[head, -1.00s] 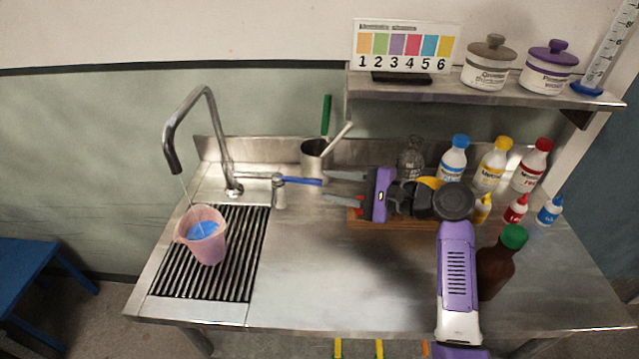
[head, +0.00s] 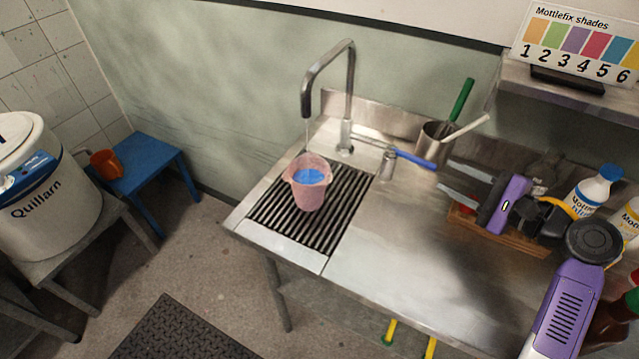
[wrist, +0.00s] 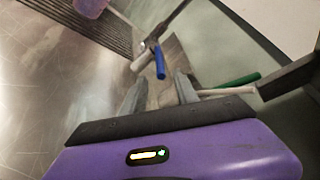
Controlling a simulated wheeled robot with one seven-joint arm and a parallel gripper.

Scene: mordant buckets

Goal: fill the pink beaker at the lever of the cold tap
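The pink beaker (head: 308,194) stands upright on the black drain grate under the spout, with blue showing inside it. A thin stream runs from the spout (head: 306,108) down into the beaker. The blue lever (head: 414,159) of the tap points right, towards my gripper. My gripper (head: 446,177) is open and empty, with its fingertips close to the lever's free end. In the wrist view, the lever (wrist: 159,62) lies just ahead of the gap between the fingers (wrist: 160,90). I cannot tell whether they touch. The beaker (wrist: 90,6) is cut off at the top there.
A metal pot (head: 434,146) with a green-handled tool stands behind the lever, close to my fingers. The drain grate (head: 345,205) has bare room around the beaker. Bottles (head: 590,190) stand right of my arm. A blue stool (head: 150,165) and a white tub (head: 40,195) are at left.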

